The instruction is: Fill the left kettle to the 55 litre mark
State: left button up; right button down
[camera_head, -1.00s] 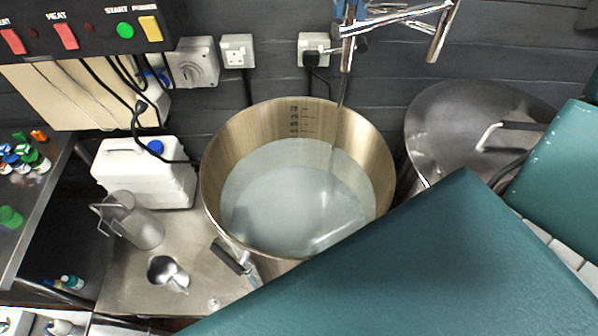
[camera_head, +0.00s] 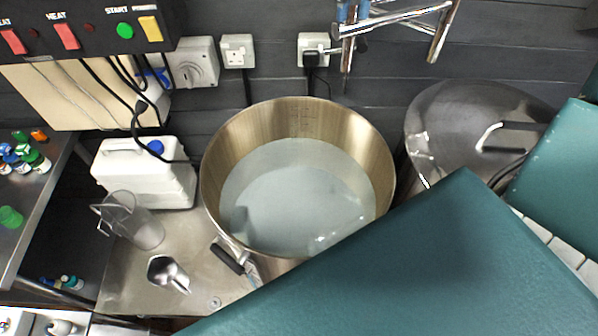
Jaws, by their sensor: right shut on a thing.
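The left kettle (camera_head: 211,172) is a wide, open steel pot. Pale water (camera_head: 290,195) stands in it, its surface below the rim, with bright glints at the lower right. Faint level marks (camera_head: 305,118) show on the far inner wall above the water; their numbers are too small to read. A chrome tap (camera_head: 347,50) with blue parts hangs over the kettle's back, and no stream shows below it. My teal arm covers the lower right and the kettle's front right edge. I cannot make out either gripper's fingers in this view.
A lidded kettle (camera_head: 450,115) stands to the right. A white canister (camera_head: 140,175), a clear jug (camera_head: 135,220) and a small metal cup (camera_head: 168,273) are left of the open kettle. A control box (camera_head: 90,35) hangs at upper left, with cables below.

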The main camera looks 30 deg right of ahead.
jog(key=c, duration=1.5)
grip_release()
jog(key=shift+o, duration=0.2)
notch_tip(320, 180, up, 12)
